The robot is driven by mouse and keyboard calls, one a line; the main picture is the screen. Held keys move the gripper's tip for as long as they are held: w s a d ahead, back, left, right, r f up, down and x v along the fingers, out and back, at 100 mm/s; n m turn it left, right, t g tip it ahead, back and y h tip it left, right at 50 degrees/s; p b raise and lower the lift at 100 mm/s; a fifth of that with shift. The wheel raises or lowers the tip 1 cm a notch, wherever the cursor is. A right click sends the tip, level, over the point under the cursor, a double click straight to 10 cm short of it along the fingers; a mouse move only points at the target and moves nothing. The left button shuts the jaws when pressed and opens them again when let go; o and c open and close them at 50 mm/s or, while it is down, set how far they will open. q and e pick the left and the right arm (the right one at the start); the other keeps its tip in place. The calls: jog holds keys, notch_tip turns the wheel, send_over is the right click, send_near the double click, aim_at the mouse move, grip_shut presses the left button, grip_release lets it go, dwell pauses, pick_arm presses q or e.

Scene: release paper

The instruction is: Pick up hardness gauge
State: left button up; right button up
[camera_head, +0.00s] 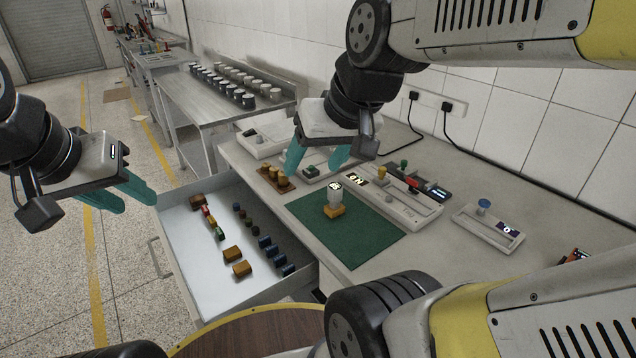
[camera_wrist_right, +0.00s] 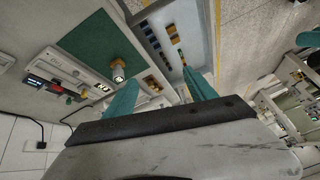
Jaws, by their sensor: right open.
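What looks like the hardness gauge (camera_head: 335,191) is a small grey-white device with a lit display. It stands upright on an orange block (camera_head: 334,211) on the green mat (camera_head: 365,240). The gauge also shows in the right wrist view (camera_wrist_right: 118,70), left of the fingers. My right gripper (camera_head: 318,166) is open and empty, above the bench and behind the mat in the head view, apart from the gauge. My left gripper (camera_head: 138,204) has its teal fingers apart and empty, out over the floor left of the drawer.
An open drawer (camera_head: 185,255) with several small blocks and weights lies left of the mat. Behind the mat are a wooden weight holder (camera_head: 275,181) and a long instrument (camera_head: 395,200). Another device (camera_head: 488,228) stands to the right. The mat around the gauge is clear.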

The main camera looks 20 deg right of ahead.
jog(key=w+d+f+n+g, duration=0.1)
jog(key=w+d+f+g, duration=0.15)
jog(key=w, duration=0.55)
jog(key=n+g+h, duration=0.2)
jog(key=n+g, duration=0.1)
jog(key=n, duration=0.1)
send_over(335, 186)
notch_tip(335, 186, down, 12)
jog(key=shift+f, duration=0.1)
jog(key=shift+w+d+f+g, duration=0.15)
jog(key=shift+f+g, duration=0.1)
jog(key=shift+f, duration=0.4)
notch_tip(335, 186, down, 7)
jog(key=shift+c, duration=0.5)
grip_shut()
